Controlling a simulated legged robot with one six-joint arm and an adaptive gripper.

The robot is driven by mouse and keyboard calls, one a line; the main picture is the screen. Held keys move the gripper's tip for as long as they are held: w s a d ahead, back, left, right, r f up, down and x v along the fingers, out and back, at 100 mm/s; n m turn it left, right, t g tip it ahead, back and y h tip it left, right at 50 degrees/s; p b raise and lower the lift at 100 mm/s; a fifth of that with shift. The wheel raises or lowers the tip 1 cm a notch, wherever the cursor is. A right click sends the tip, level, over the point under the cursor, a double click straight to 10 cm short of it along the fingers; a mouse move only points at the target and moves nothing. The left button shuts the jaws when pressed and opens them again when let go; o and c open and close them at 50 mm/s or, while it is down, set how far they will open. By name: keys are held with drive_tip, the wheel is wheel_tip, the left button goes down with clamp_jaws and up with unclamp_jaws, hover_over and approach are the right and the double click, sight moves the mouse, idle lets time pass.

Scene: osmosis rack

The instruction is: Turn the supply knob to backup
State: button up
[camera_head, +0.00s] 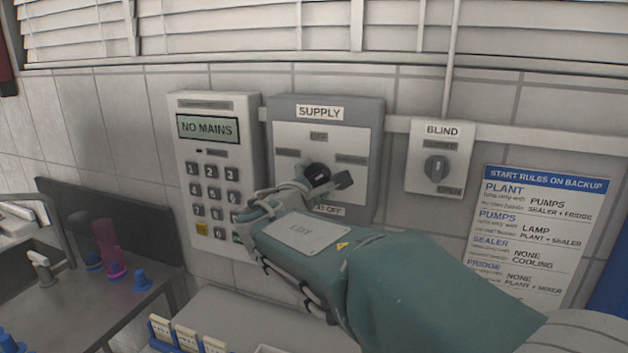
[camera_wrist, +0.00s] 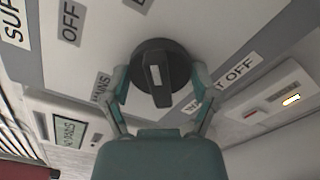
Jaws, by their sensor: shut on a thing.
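The grey supply panel (camera_head: 372,110) is on the tiled wall, with a SUPPLY label and a white face. Its round black knob (camera_head: 316,174) is partly hidden by my gripper (camera_head: 324,181) in the head view. In the wrist view, the knob (camera_wrist: 174,58) has a raised ridge with a white mark, the ridge running down the picture. My gripper (camera_wrist: 161,80) is shut on the knob, one finger at each side. An OFF label (camera_wrist: 70,22) and a WAIT OFF label (camera_wrist: 224,87) are readable; the MAINS label (camera_wrist: 101,88) is partly covered.
A keypad unit (camera_head: 216,155) showing NO MAINS hangs left of the panel. A BLIND switch (camera_head: 437,168) and a rules sheet (camera_head: 535,225) are to the right. Below, a blue rack (camera_head: 160,340) of white pieces and a bench with a pink cylinder (camera_head: 110,245) stand nearby.

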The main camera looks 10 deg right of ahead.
drive_tip(key=shift+m, duration=0.9)
drive_tip(key=shift+f, duration=0.1)
drive_tip(key=o, duration=1)
drive_tip(key=shift+s+a, duration=0.1)
drive_tip(key=v, duration=1.2)
